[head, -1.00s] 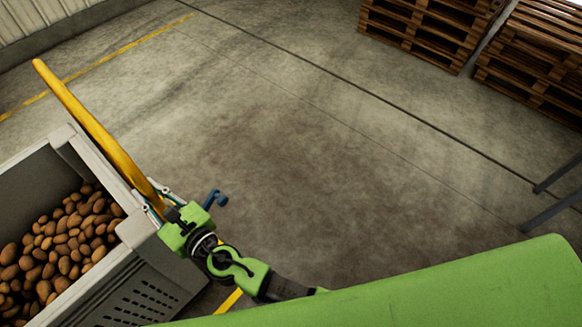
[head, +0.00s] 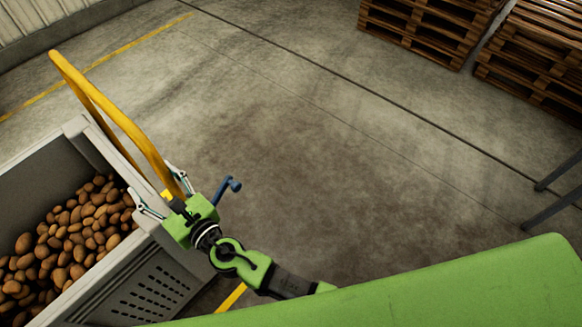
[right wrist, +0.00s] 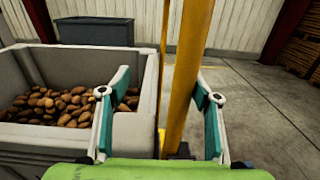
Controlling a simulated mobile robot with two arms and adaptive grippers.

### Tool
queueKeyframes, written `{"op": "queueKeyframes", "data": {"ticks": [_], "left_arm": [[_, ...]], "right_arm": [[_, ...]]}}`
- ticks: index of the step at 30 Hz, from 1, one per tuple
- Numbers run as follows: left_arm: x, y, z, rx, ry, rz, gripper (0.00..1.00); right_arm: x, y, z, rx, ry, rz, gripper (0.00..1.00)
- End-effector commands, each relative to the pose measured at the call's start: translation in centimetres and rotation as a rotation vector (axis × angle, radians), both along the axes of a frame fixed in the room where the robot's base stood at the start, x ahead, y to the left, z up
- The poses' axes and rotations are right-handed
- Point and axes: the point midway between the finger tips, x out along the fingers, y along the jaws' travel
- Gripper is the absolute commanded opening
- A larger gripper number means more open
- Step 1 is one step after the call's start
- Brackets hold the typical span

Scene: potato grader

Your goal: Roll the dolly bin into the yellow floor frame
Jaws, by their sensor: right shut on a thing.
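The dolly bin (head: 150,262) is a grey crate with slotted walls, full of potatoes, at the lower left of the head view. My right gripper (head: 163,191) is shut on the lower part of this handle beside the bin's rim. In the right wrist view the handle (right wrist: 188,75) stands between the two fingers. A short yellow strip (head: 232,297) lies on the floor below my right arm; I cannot tell whether it belongs to the floor frame. My left gripper is out of view.
Stacked wooden pallets (head: 425,28) stand at the upper right. Dark metal legs (head: 556,192) stand at the right edge. A yellow line (head: 135,44) crosses the floor near the wall. The middle floor is clear. A dark bin (right wrist: 95,32) stands behind the potatoes in the right wrist view.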

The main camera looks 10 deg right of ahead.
Motion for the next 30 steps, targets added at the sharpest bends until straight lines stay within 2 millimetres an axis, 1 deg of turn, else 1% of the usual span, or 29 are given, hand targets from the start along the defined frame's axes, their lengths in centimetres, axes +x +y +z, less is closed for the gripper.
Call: {"op": "queueKeyframes", "data": {"ticks": [1, 14, 17, 30], "left_arm": [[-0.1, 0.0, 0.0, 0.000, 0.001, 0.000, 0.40], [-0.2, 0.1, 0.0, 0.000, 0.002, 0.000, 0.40], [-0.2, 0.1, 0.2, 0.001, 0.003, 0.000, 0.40], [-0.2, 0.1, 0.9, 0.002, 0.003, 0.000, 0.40]], "right_arm": [[-0.8, 0.7, -0.3, 0.001, 0.007, 0.022, 0.49], [-0.6, 0.3, -0.4, -0.003, 0.007, 0.015, 0.49], [-1.1, -0.2, -0.4, -0.004, 0.007, 0.013, 0.49], [-5.2, -3.7, -0.3, -0.004, 0.005, 0.010, 0.49]]}}
